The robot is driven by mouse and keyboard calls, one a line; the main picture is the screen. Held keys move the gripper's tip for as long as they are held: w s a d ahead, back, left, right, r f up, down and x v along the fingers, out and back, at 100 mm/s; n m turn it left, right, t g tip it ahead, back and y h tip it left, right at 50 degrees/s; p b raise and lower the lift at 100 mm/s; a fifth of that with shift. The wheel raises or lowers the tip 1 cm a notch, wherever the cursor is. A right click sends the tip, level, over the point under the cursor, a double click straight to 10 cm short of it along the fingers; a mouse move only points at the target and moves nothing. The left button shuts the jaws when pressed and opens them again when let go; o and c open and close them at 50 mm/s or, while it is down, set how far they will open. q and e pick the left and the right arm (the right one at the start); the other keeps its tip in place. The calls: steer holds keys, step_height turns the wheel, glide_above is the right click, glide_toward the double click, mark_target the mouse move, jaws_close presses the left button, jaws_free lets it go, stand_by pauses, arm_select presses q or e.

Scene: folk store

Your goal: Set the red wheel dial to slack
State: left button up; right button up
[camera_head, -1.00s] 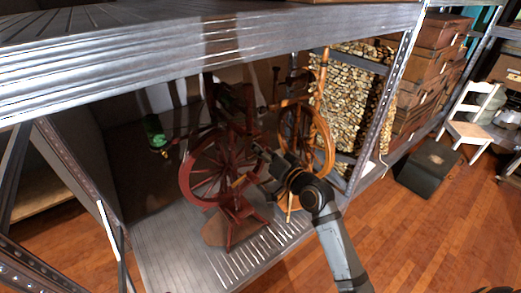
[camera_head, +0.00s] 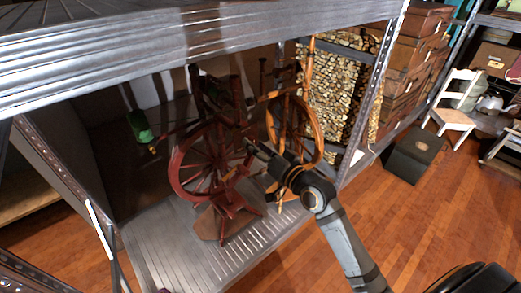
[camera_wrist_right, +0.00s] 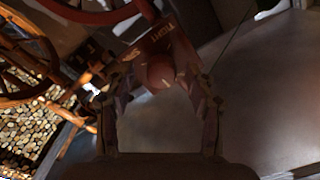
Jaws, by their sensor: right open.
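The red spinning wheel (camera_head: 176,172) stands on the metal shelf in the head view. In the right wrist view its dial, a round reddish knob (camera_wrist_right: 160,72), sits at the middle in front of a red-brown plate (camera_wrist_right: 176,40) lettered "TIGHT" and a partly covered word starting with "S". My right gripper (camera_head: 254,151) reaches in from the right beside the wheel. In the right wrist view its open fingers (camera_wrist_right: 165,88) lie either side of the knob; I cannot tell whether they touch it. The dial's setting is unclear. My left gripper is not in view.
An orange-brown wooden spinning wheel (camera_head: 312,128) stands close on the right, behind my right arm. A shelf board (camera_head: 190,45) runs above, and a metal post (camera_head: 372,100) stands to the right. A green bottle-like thing (camera_head: 140,126) is at the left. Bare shelf (camera_head: 165,250) lies in front.

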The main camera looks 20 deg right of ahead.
steer(key=shift+v, duration=2)
steer(key=d+f+g+h+p, duration=0.1)
steer(key=d+f+h, duration=0.15)
steer(key=f, duration=0.45)
steer(key=w+d+f+g+h+p, duration=0.1)
steer(key=d+f, duration=0.3)
steer(key=f, duration=0.2)
steer(key=d+f+g+h+p, duration=0.1)
steer(key=d+f+p, duration=0.15)
steer(key=f, duration=0.45)
steer(key=s+d+f+g+h+p, duration=0.1)
steer(key=s+d+f+g, duration=0.15)
steer(key=s+f, duration=0.45)
steer(key=s+d+f+g+h+p, duration=0.1)
steer(key=s+d+f+g+h, duration=0.2)
steer(key=f, duration=0.9)
steer(key=s+a+f+n+g+p, duration=0.1)
steer(key=s+f, duration=0.4)
steer(key=s, duration=0.6)
steer(key=s+a+f+n+g+y+p, duration=0.1)
steer(key=s+f+g, duration=0.3)
steer(key=s, duration=0.7)
steer(key=s+a+f+n+g+p, duration=0.1)
steer(key=s+a+f+n+g, duration=0.1)
steer(key=s+f, duration=0.4)
steer(key=s+a, duration=0.1)
steer(key=s, duration=0.3)
steer(key=shift+s+a+f+p, duration=0.2)
steer(key=shift+s+a+p, duration=0.15)
steer(key=shift+s+a, duration=0.05)
